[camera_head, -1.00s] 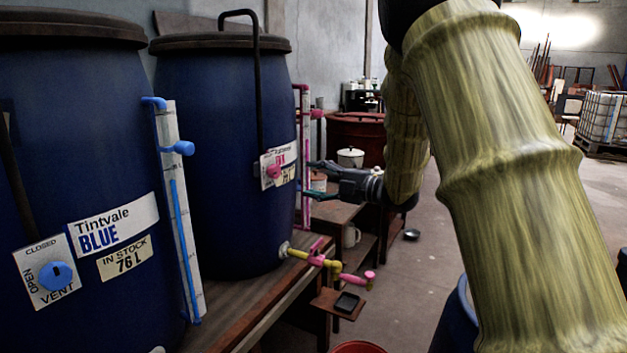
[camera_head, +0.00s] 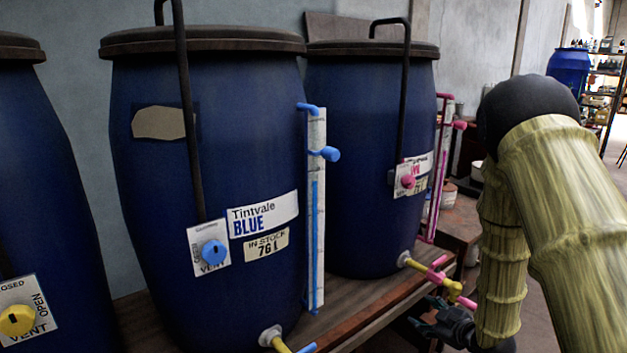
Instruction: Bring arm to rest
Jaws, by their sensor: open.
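My arm, in yellow-green ribbed sleeves, comes in from the right of the head view and bends down. My gripper (camera_head: 424,322) is low at the right of centre, below the tap of the pink-marked vat and in front of the bench edge. It is small and dark in this view. Its fingers look apart, and I see nothing between them. The blue vat (camera_head: 150,240), labelled Tintvale BLUE, 76 L, stands at the centre left. The pink-marked vat (camera_head: 350,150) stands behind it to the right.
The wooden bench (camera_head: 375,302) carries the vats. A yellow and pink tap (camera_head: 440,277) juts out from the pink-marked vat near my gripper. Another vat (camera_head: 45,180) with a yellow vent knob (camera_head: 17,320) is at the left edge. Shelves (camera_head: 605,90) stand far right.

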